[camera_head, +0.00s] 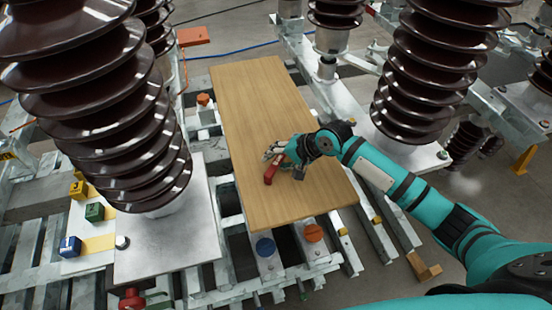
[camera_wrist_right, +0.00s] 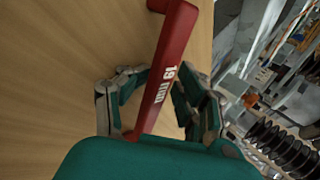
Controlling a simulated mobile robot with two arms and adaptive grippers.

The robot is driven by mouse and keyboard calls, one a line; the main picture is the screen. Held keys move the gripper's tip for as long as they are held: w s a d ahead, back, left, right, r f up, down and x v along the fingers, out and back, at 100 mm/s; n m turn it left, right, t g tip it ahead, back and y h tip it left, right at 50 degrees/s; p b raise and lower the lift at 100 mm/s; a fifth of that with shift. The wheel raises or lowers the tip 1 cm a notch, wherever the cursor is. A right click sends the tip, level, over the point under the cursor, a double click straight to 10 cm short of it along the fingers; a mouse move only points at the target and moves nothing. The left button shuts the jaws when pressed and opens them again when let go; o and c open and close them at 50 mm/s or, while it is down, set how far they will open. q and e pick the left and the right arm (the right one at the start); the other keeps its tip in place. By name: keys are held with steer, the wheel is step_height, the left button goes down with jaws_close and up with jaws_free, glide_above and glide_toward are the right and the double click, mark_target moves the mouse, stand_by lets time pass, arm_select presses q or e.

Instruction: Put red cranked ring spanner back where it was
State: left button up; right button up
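The red cranked ring spanner (camera_head: 270,174) is at the wooden board, in the middle of the head view. My right gripper (camera_head: 284,158) is over the board and partly hides it. My left gripper is not in view.
The wooden board (camera_head: 255,95) lies across metal beams and is otherwise clear. Big brown ribbed insulators stand left (camera_head: 110,100) and right (camera_head: 430,75). Small coloured blocks (camera_head: 94,212) are at left.

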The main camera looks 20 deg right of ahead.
steer(key=v, duration=1.1)
steer(key=shift+d+r, duration=0.15)
steer(key=shift+r, duration=0.2)
steer(key=shift+s+f, duration=0.1)
steer(key=shift+s, duration=0.05)
